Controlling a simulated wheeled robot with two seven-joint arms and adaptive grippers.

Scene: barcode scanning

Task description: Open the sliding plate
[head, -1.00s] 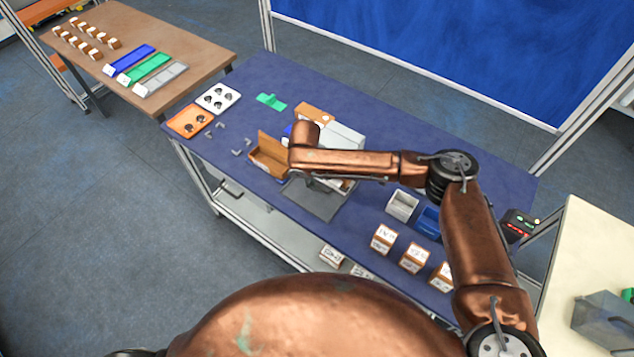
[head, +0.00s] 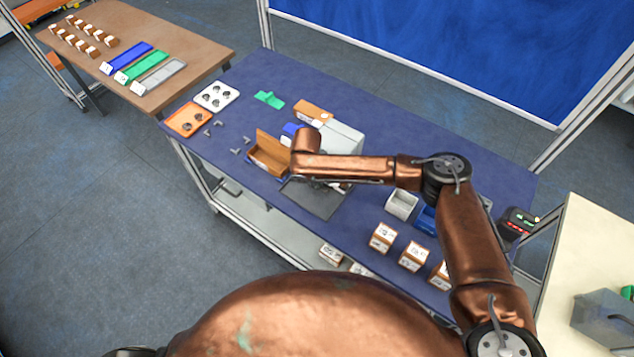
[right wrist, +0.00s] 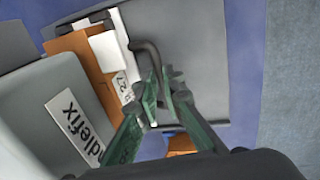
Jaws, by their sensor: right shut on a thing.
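The sliding plate (head: 312,200) is a flat dark grey sheet at the near edge of the blue table, in front of the grey-white device (head: 343,138). In the right wrist view, the plate (right wrist: 205,50) fills the upper middle and carries a dark bent handle (right wrist: 147,52). My right gripper (right wrist: 163,92) has its green fingers closed on this handle. In the head view, the right gripper is largely hidden under my wrist, just above the plate. My left gripper is not in view.
An open brown box (head: 268,152) stands left of the plate. A grey bin (head: 401,205), a blue bin (head: 427,220) and white-and-brown boxes (head: 383,237) stand to the right. An orange tray (head: 187,119) and a white tray (head: 216,96) lie at the far left end.

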